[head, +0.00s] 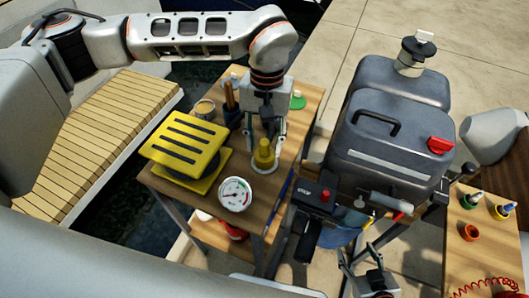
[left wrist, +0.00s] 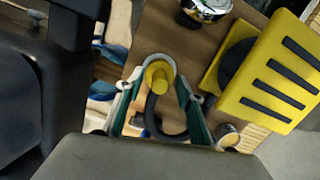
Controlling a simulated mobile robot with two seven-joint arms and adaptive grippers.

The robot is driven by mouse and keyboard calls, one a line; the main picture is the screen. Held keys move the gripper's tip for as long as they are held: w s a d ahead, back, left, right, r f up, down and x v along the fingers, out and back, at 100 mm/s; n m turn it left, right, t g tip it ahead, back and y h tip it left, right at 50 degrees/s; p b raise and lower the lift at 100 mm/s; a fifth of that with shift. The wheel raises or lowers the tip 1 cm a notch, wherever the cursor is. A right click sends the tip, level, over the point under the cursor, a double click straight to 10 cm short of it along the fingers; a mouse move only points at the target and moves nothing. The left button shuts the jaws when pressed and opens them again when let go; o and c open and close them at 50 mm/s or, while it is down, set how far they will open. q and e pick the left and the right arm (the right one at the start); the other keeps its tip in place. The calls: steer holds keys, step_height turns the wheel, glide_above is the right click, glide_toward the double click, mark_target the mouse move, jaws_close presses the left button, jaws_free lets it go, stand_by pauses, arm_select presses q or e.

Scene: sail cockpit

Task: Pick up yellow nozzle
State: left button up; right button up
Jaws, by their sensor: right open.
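The yellow nozzle (head: 264,153) stands upright on a pale round base on the small wooden table. It also shows in the left wrist view (left wrist: 158,77). My left gripper (head: 266,138) points down at the nozzle from above. Its two fingers (left wrist: 158,88) are spread, one on each side of the nozzle, with a small gap visible on both sides. The left gripper holds nothing. My right gripper (head: 366,262) is at the bottom of the head view, right of the table, with its fingers apart and empty.
Left of the nozzle is a yellow slotted block (head: 186,142); in front is a round gauge (head: 235,194). A tin (head: 204,110), a tool pot (head: 233,117) and a green item (head: 298,101) stand behind.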

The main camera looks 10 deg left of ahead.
arm_select(q)
jaws_close()
steer(key=shift+r, duration=0.15)
